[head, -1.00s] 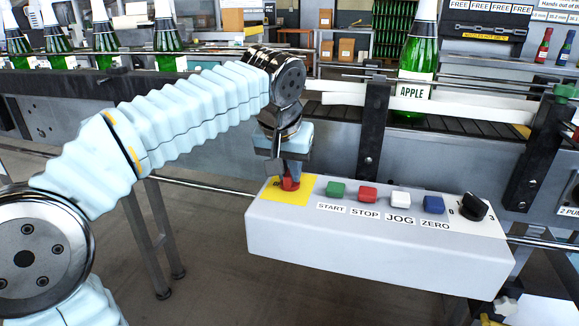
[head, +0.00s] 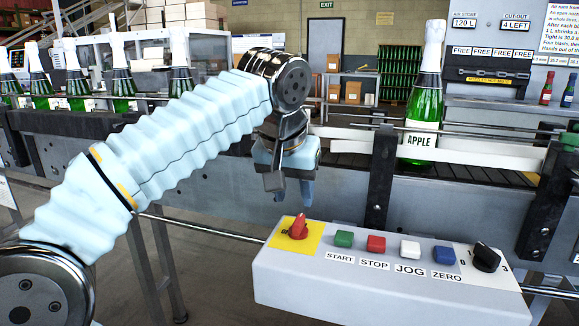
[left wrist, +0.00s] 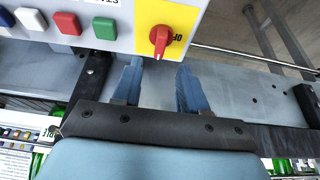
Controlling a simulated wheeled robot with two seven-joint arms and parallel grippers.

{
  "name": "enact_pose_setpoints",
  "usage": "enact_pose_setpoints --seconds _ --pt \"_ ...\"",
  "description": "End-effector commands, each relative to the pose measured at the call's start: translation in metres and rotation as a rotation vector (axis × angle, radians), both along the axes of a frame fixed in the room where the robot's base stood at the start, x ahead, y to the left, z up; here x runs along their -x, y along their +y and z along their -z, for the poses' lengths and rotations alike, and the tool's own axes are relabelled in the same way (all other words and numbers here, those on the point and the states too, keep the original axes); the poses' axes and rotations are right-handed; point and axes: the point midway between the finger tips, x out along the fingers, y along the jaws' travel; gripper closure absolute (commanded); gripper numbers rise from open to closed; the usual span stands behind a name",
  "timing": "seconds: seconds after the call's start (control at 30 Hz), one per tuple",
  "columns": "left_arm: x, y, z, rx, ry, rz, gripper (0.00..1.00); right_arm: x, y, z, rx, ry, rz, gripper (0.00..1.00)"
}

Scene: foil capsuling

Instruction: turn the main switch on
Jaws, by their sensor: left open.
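The main switch is a red rotary handle (head: 298,227) on a yellow plate (head: 283,237) at the left end of the grey control box (head: 380,285). In the left wrist view the red handle (left wrist: 160,41) sits at the top, with its yellow plate around it. My left gripper (head: 290,192) is open and empty. It hangs above and behind the switch in the head view, apart from it. In the left wrist view the two blue fingers (left wrist: 157,85) point toward the switch, with a gap between them. My right gripper is not in view.
The box also carries a green START button (head: 344,239), a red STOP (head: 376,243), a white JOG (head: 410,249), a blue ZERO (head: 444,254) and a black knob (head: 487,257). Behind it runs a conveyor with an APPLE bottle (head: 424,110).

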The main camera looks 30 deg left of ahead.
Motion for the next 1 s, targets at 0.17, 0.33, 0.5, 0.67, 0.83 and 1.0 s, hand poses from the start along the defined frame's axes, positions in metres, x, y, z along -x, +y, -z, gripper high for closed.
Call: enact_pose_setpoints --seconds 0.17,0.33,0.5,0.67,0.83,1.0 --pt "0.014 -0.003 -0.035 0.000 -0.002 0.000 0.57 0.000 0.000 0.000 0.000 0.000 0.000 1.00" --pt "0.021 -0.005 -0.053 0.000 0.000 0.001 0.57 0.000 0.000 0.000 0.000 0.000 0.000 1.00" --pt "0.023 -0.005 -0.057 -0.001 0.001 0.000 0.57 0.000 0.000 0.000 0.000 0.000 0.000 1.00" --pt "0.023 -0.005 -0.057 -0.001 0.001 0.000 0.57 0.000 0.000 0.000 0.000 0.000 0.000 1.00" --pt "0.023 -0.005 -0.057 -0.001 0.001 0.000 0.57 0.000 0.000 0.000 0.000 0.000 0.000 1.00" --pt "0.023 -0.005 -0.057 -0.001 0.001 0.000 0.57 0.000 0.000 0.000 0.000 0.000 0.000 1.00"
